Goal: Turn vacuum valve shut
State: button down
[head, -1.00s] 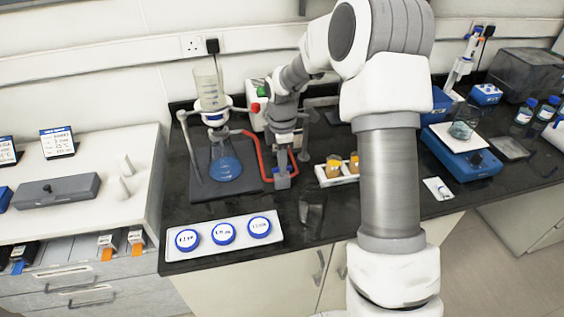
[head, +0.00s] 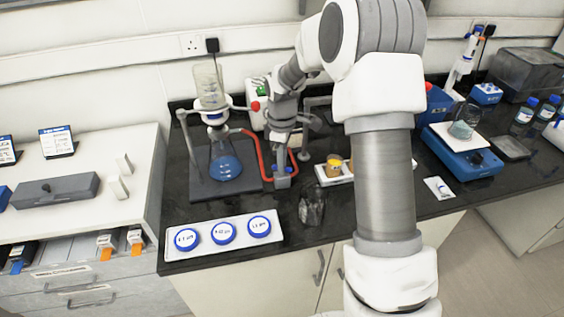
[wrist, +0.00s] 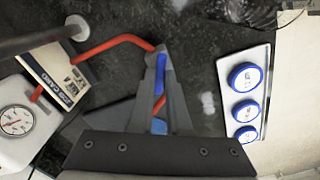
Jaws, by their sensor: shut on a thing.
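The vacuum valve's blue handle (wrist: 160,75) shows between my fingertips in the wrist view. The red vacuum tube (wrist: 112,43) runs up to it from the left. In the head view the red tube (head: 264,160) loops from the flask to the valve. My gripper (head: 281,172) points down at the valve, and in the wrist view (wrist: 161,62) its fingers are closed on the blue handle. The valve body is mostly hidden behind the fingers. A filter flask (head: 225,165) with blue liquid stands to the left, under a clear funnel (head: 209,88).
A white tray with several blue-rimmed discs (head: 222,233) lies at the front edge, also in the wrist view (wrist: 243,90). A clear beaker (head: 312,207) and a rack with an amber-topped jar (head: 333,165) are to the right. A pump with a gauge (wrist: 17,121) is close by.

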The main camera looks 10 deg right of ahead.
jog(key=m, duration=0.6)
jog(key=shift+m+b, duration=0.3)
jog(key=m, duration=0.6)
dwell(0.4)
jog(key=c, duration=0.9)
grip_release()
jog(key=shift+r+p, duration=0.35)
jog(key=shift+r, duration=8.4)
